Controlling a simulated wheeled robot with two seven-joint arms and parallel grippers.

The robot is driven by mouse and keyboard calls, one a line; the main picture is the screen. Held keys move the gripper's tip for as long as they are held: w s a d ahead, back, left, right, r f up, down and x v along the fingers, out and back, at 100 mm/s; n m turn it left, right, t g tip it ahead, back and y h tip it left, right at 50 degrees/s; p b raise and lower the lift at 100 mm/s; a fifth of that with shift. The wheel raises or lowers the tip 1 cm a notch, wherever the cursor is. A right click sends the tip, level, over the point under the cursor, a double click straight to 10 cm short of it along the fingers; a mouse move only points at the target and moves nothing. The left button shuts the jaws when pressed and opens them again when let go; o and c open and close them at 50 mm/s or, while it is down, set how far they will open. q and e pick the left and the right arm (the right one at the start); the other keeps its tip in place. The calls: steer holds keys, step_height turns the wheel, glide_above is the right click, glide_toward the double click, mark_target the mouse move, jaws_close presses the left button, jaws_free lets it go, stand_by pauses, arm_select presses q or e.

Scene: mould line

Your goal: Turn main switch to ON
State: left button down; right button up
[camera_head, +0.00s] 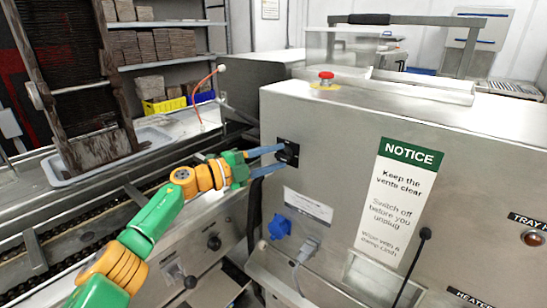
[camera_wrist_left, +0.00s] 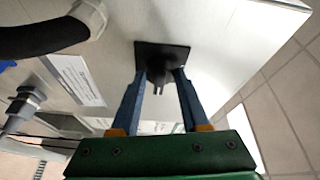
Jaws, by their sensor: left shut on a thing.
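The main switch (camera_head: 287,151) is a black square plate with a dark knob on the left part of the steel machine's front panel. In the left wrist view the switch (camera_wrist_left: 163,57) is straight ahead, at the far end of my fingers. My left gripper (camera_head: 279,157) reaches it with two blue fingers. In the left wrist view the left gripper (camera_wrist_left: 162,76) is shut on the switch's knob, one finger at each side. The fingers hide part of the knob, and I cannot read its position. My right gripper is not in view.
A NOTICE sign (camera_head: 402,190) is on the panel right of the switch. A blue socket (camera_head: 279,227) and a grey plug (camera_head: 307,249) sit below. A red button (camera_head: 326,78) stands on top of the machine. A conveyor (camera_head: 70,240) runs at the left.

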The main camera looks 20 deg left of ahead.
arm_select(q)
steer(key=shift+c, duration=2)
jaws_free()
steer(key=b+v, duration=0.2)
steer(key=v, duration=0.5)
